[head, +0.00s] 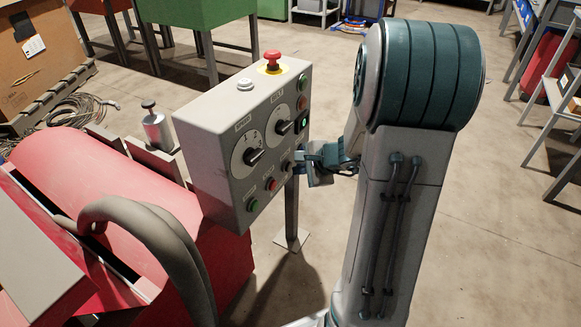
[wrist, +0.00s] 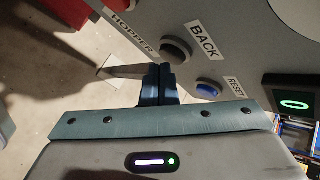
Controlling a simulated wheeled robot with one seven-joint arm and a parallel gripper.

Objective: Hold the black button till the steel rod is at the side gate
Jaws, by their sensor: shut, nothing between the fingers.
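The grey control box (head: 222,135) stands on a post in the head view. The black button (wrist: 177,50) is in the wrist view between the HOPPER and BACK labels; in the head view it is the dark button (head: 287,166) low on the panel. My gripper (wrist: 161,70) is shut and empty, its fingertips just below the black button in the picture. I cannot tell whether they touch it. In the head view my gripper (head: 302,160) is at the panel's lower right edge. I cannot make out the steel rod or the side gate.
A blue RESET button (wrist: 209,87) and a lit green one (wrist: 294,105) are near my fingers. Two dials and a red emergency knob (head: 272,58) are on the box. A red machine (head: 105,185) with a thick grey hose (head: 165,235) stands left.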

